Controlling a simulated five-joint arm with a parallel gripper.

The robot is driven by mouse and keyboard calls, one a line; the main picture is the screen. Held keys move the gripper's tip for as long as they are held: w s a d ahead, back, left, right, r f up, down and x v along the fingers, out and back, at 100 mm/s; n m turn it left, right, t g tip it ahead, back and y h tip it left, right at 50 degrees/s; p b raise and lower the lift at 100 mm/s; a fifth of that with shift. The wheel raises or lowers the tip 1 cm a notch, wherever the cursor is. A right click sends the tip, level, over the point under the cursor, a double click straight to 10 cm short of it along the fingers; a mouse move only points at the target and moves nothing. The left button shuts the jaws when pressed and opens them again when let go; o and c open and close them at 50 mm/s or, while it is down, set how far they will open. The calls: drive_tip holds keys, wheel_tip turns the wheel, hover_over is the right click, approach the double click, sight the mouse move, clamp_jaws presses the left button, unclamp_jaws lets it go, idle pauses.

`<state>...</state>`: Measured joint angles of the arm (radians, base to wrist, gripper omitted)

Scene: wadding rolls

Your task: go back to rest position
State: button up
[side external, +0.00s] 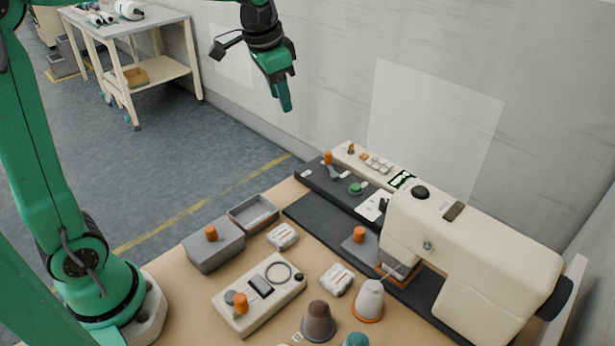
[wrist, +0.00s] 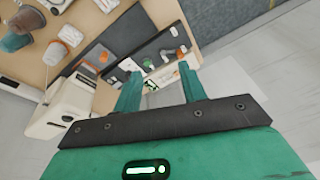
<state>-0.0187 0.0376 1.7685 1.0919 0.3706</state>
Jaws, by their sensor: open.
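My green gripper (side external: 286,103) is raised high above the table, near the wall and apart from everything on the bench. In the wrist view the two fingers of my gripper (wrist: 159,82) stand apart with nothing between them. One white wadding roll (side external: 283,236) lies on the table beside the grey box. Another white wadding roll (side external: 337,279) lies between the control box and the white cone. The cream sewing machine (side external: 470,245) stands at the right and also shows at the left of the wrist view (wrist: 62,108).
A grey box (side external: 214,247) with an orange knob and an open grey tray (side external: 253,214) sit at the table's left edge. A cream control box (side external: 258,293), a brown cone (side external: 319,322) and a white cone (side external: 368,301) stand in front. The air around my gripper is clear.

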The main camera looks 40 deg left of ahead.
drive_tip(key=s+f+n+t, duration=0.2)
drive_tip(key=s+f+n, duration=0.1)
drive_tip(key=s, duration=1.7)
drive_tip(key=shift+s+d+f+n+t, duration=0.2)
drive_tip(key=shift+d+n+t, duration=0.2)
drive_tip(key=shift+n, duration=0.1)
